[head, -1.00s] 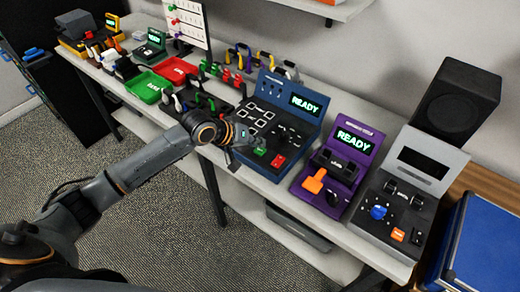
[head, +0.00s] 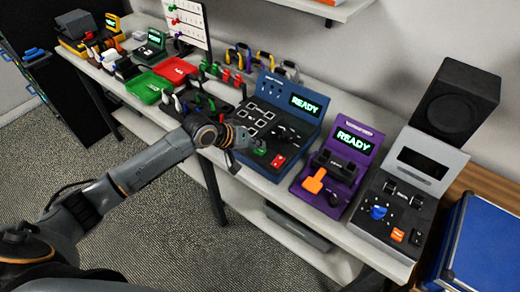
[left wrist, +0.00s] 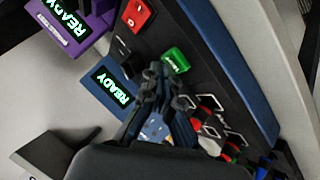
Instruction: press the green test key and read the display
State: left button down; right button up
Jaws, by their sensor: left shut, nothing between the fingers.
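The blue tester (head: 293,86) stands on the bench with its display (head: 305,105) lit and reading READY. Its green key (head: 261,152) is at the front edge, left of a red key (head: 278,160). My left gripper (head: 252,148) is shut and empty, its tips close beside the green key; I cannot tell whether they touch it. The left wrist view also shows the green key (left wrist: 175,61) just beyond the shut fingertips (left wrist: 158,72), and the READY display (left wrist: 113,88). My right gripper is not in view.
A purple tester (head: 345,135) reading READY and a grey tester (head: 435,170) with a dark display stand to the right. Red (head: 176,70) and green (head: 148,87) trays lie to the left. A black speaker-like box (head: 458,100) stands behind.

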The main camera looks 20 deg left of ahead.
aim_at(258, 152)
pick_arm(q)
jog(key=shift+f, duration=0.45)
dwell(0.6)
jog(key=shift+r+p, duration=0.85)
jog(key=shift+p, duration=0.15)
notch_tip(258, 152, up, 5)
jog(key=p, duration=0.5)
jog(key=shift+r, duration=0.1)
dwell(0.4)
